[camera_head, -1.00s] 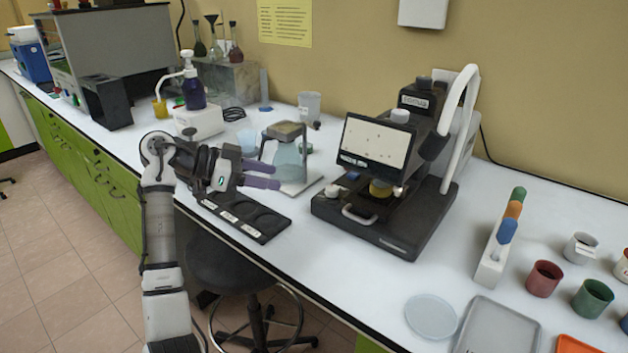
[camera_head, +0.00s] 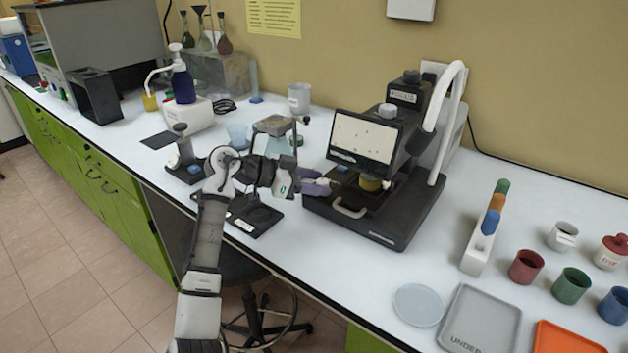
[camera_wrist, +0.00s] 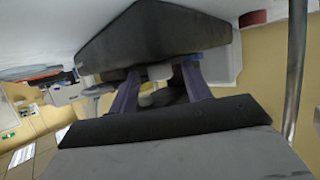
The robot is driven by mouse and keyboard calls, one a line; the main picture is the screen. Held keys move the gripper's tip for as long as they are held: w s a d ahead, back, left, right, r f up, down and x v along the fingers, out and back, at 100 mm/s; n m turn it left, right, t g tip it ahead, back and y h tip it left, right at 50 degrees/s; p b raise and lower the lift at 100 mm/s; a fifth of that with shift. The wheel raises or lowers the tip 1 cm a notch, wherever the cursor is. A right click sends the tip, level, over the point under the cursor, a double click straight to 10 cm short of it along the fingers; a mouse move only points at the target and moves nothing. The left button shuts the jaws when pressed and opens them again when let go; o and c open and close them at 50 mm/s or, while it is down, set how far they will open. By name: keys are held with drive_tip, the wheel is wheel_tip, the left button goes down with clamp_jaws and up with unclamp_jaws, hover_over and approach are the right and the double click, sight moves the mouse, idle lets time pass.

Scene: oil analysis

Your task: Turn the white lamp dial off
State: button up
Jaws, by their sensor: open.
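The microscope (camera_head: 385,215) is a black instrument with a tilted screen (camera_head: 363,140) and stands on the white bench. In the wrist view, a pale knob (camera_wrist: 160,72), which looks like the white lamp dial, sticks out from the microscope's black base (camera_wrist: 150,40). My gripper (camera_head: 324,180) is at the left side of the microscope, with its purple fingers pointing at it. The fingers are open, one on each side of the pale knob in the wrist view (camera_wrist: 158,82). I cannot tell whether they touch it. In the head view the fingers largely hide this spot.
A glass-and-stand device (camera_head: 272,140) is close behind my arm. A round pale dish (camera_head: 418,305), a grey tray (camera_head: 480,322) and several coloured cups, including a red one (camera_head: 526,266), are on the right.

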drive_tip(key=c, duration=1)
drive_tip(key=shift+n+t, duration=0.3)
drive_tip(key=n+t+y, duration=0.1)
drive_tip(key=n+t+y+b, duration=0.1)
drive_tip(key=n+t, duration=0.1)
drive_tip(key=shift+s+d+t+b, duration=0.2)
drive_tip(key=shift+s+t+b, duration=0.1)
drive_tip(key=shift+s, duration=0.05)
drive_tip(key=n+t+y, duration=0.2)
drive_tip(key=n, duration=0.1)
drive_tip(key=n+t+y, duration=0.1)
drive_tip(key=n+y, duration=0.1)
drive_tip(key=shift+s+d+t, duration=0.25)
drive_tip(key=shift+t, duration=0.05)
drive_tip(key=shift+n+y, duration=0.4)
drive_tip(key=o, duration=1)
